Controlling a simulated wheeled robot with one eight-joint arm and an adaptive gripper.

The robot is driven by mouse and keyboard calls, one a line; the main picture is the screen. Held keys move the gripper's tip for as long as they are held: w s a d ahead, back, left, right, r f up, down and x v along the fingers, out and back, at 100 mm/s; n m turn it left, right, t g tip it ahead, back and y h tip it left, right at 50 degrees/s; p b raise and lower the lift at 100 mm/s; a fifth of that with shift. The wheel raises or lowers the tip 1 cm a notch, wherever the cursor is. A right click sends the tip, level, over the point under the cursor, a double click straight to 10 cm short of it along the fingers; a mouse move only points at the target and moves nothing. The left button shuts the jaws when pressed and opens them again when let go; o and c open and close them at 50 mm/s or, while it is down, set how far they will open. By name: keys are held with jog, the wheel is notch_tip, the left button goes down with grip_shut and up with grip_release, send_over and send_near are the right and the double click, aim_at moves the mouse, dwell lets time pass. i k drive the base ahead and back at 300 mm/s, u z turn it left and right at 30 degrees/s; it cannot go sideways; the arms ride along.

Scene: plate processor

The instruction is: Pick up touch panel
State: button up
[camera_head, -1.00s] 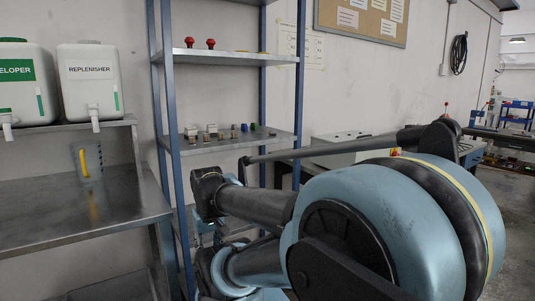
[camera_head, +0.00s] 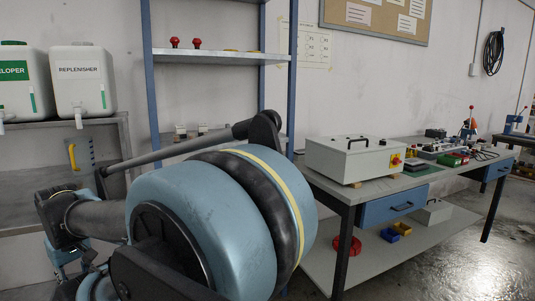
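I cannot pick out a touch panel with certainty. A dark flat item (camera_head: 416,168) lies on the workbench (camera_head: 345,190) right of the grey box, too small to identify. My large blue and black arm links fill the lower left and middle and hide part of the shelf and the floor.
A grey box (camera_head: 345,160) with a red knob stands on the bench, with several small items behind. A blue-post shelf (camera_head: 220,57) and white jugs (camera_head: 82,82) stand left. Floor shows at right.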

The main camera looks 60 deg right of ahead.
aim_at(302, 152)
jog(key=u, duration=0.15)
jog(key=k, duration=1.55)
jog(key=z, duration=2.35)
jog(key=i, duration=1)
jog(key=u, duration=0.2)
